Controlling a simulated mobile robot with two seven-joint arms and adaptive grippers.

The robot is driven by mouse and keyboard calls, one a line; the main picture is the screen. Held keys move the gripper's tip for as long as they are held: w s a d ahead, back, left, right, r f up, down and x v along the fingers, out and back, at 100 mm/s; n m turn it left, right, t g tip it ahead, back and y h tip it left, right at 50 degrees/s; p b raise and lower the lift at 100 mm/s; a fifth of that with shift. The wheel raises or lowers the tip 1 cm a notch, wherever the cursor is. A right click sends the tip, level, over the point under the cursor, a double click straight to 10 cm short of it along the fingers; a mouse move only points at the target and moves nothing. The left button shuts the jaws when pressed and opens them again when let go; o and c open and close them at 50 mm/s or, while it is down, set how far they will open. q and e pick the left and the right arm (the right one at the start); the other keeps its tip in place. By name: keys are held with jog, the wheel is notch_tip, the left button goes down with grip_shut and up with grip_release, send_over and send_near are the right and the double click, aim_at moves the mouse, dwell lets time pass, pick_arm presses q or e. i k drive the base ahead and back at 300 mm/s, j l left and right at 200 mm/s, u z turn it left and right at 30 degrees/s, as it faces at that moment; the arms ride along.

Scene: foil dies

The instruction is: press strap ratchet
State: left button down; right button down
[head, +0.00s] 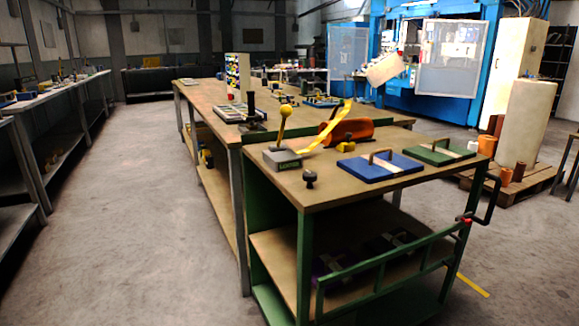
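On the near green-framed cart top, a yellow strap (330,130) rises and bends upward to the right. Beside it lies a curved orange-red piece (359,131), with a small yellow item (346,146) in front of it. To the left stands a grey box (282,158) with an upright lever (283,123) topped by a yellow ball. I cannot tell which of these pieces is the ratchet, or whether the strap is attached to the box. Neither of my grippers is in view.
A blue plate (364,169) and a green plate (437,154), both with handles, lie on the right of the cart top. A small black knob (309,178) stands near the front. A long workbench (200,98) continues behind. The floor at left (130,190) is clear.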

aim_at(286, 111)
jog(key=i+j, duration=0.1)
jog(key=j, duration=0.35)
jog(key=i+j, duration=0.1)
jog(key=j, duration=0.8)
jog(key=i, duration=0.05)
